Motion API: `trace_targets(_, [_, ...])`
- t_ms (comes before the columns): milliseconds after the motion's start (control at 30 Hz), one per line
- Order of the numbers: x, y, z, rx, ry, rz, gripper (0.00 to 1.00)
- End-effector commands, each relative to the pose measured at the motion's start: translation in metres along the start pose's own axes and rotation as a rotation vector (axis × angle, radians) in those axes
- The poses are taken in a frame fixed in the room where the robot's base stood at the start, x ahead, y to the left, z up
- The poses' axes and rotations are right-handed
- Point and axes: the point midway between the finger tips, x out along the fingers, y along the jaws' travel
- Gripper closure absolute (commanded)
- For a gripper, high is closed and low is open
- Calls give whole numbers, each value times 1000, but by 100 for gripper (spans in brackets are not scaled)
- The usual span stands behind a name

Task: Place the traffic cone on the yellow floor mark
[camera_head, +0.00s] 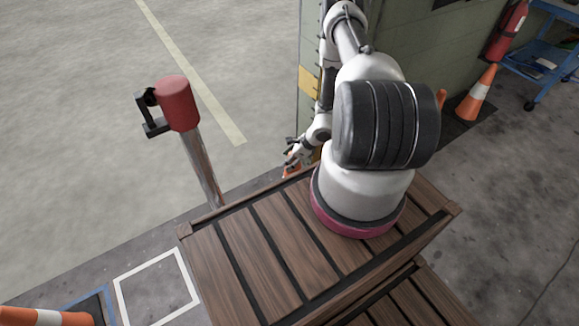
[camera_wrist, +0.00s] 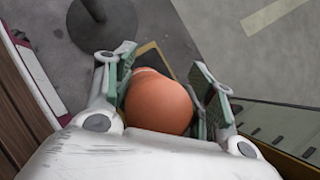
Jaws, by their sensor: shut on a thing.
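The orange traffic cone (camera_wrist: 158,103) sits between the two fingers of my gripper (camera_wrist: 163,65) in the wrist view, seen from above with its rounded top toward the camera. My gripper is shut on it. In the head view my gripper (camera_head: 293,152) is beyond the wooden deck, and only a bit of the cone's orange (camera_head: 290,171) shows below it. A thin yellow floor mark (camera_wrist: 149,47) shows in the wrist view just beyond the cone, which hides part of it. I cannot tell whether the cone touches the floor.
A red-topped post (camera_head: 177,103) stands left of my gripper; its dark round base (camera_wrist: 101,22) is near the left finger. A green wall (camera_head: 312,110) is close on the right. Another cone (camera_head: 476,95) stands by it. A white floor square (camera_head: 155,290) is at lower left.

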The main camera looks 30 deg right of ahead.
Motion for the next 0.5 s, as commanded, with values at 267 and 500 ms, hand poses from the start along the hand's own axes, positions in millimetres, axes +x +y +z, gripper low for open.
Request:
trace_targets(267, [20, -1, -12, -1, -2, -1, 100])
trace_targets(500, [44, -1, -27, -2, -2, 0, 100])
